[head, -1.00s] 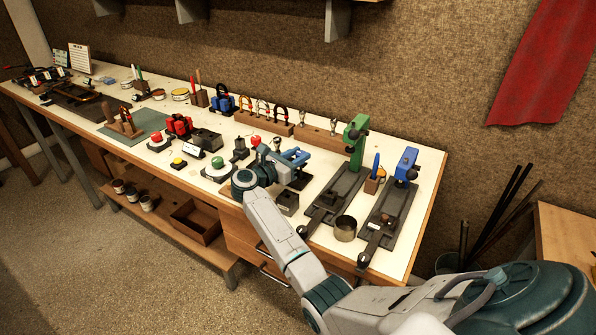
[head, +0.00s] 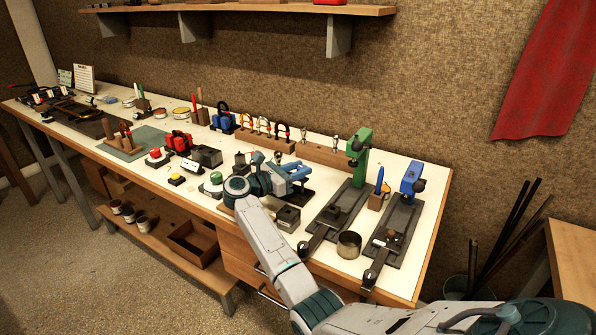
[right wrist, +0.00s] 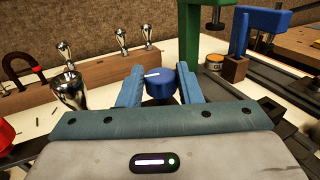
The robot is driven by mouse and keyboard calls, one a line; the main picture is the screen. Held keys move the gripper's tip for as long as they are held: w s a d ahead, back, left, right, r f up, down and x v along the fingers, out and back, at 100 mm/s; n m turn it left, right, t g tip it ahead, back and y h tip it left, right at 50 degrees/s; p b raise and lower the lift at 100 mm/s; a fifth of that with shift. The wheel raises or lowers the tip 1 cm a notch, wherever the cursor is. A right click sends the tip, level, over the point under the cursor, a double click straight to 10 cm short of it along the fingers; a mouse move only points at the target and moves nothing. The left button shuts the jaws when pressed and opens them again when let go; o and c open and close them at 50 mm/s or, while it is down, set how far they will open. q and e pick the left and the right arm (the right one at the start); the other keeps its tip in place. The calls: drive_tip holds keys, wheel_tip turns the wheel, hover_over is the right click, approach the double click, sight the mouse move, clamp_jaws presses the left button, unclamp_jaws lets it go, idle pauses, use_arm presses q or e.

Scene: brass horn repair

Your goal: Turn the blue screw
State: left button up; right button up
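The blue screw (right wrist: 161,82) shows in the right wrist view as a round blue knob with a white line across its top, pointing left. My right gripper (right wrist: 160,78) has its two blue fingers on either side of the knob, with narrow gaps between. It is open and the knob sits between the fingers. In the head view my right gripper (head: 300,170) is low over the bench, and its own body hides the screw there. My left gripper is in no frame.
A green press (head: 358,148) and a blue press (head: 411,180) stand to the right on the bench. A metal cup (head: 349,245) is near the front edge. A wooden block with shiny metal pieces (head: 325,152) lies behind the gripper. A green button (head: 216,178) sits to its left.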

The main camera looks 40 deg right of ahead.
drive_tip(key=o, duration=0.3)
drive_tip(key=shift+o, duration=0.2)
use_arm(q)
drive_tip(key=shift+f, duration=0.1)
use_arm(e)
drive_tip(key=shift+a, duration=0.1)
drive_tip(key=shift+a+f, duration=0.15)
drive_tip(key=shift+a, duration=0.2)
use_arm(q)
drive_tip(key=w+r+b, duration=0.3)
drive_tip(key=w, duration=0.6)
drive_tip(key=shift+d+r+b, duration=0.25)
drive_tip(key=shift+d+b, duration=0.05)
drive_tip(key=shift+b, duration=0.05)
use_arm(e)
drive_tip(key=a, duration=1)
drive_tip(key=shift+r, duration=0.2)
drive_tip(key=shift+w+d, duration=0.1)
